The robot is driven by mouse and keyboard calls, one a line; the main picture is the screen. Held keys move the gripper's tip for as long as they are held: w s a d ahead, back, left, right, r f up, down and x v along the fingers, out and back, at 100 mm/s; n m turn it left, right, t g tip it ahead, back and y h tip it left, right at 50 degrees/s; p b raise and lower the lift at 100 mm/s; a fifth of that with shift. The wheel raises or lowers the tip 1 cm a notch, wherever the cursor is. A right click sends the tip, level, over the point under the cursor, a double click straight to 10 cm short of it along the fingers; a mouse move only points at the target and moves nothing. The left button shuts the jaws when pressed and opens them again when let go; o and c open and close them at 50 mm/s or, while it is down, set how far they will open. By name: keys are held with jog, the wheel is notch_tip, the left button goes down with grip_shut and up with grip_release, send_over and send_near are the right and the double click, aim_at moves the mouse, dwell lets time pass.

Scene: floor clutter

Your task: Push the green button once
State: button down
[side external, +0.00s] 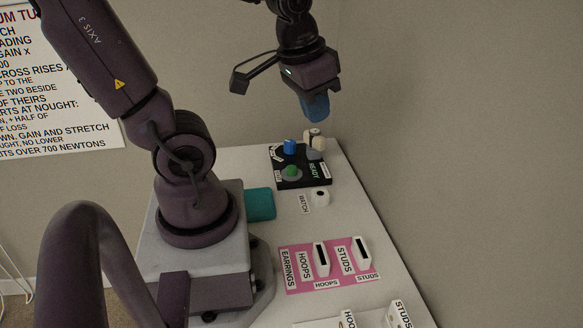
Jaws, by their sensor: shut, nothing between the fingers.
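The green button (291,170) is a small round cap on a black panel (317,181) on the white table. A blue knob or button (290,146) stands behind it on the same panel, which carries small white labels and the word READY. My gripper (316,108) hangs above and beyond the panel, apart from the buttons, higher and to the right of the green one. Its blue fingers point down and look closed with nothing held.
Pale blocks (315,140) stand at the panel's right back corner. A small white piece (321,198) by the WATCH label, a teal block (260,204) and a pink card (299,279) with white slotted holders lie nearer. A wall rises behind and to the right.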

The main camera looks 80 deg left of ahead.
jog(key=s+a+f+n+g+y, duration=0.1)
jog(key=a+f+n+g+y, duration=0.1)
jog(key=a+f, duration=0.9)
jog(key=m+t+y, duration=0.2)
jog(key=m+t, duration=0.4)
jog(key=m, duration=0.1)
send_over(292, 169)
notch_tip(292, 169, down, 4)
jog(key=shift+f, duration=0.1)
jog(key=shift+f, duration=4.45)
jog(key=shift+f, duration=0.1)
jog(key=shift+f, duration=0.3)
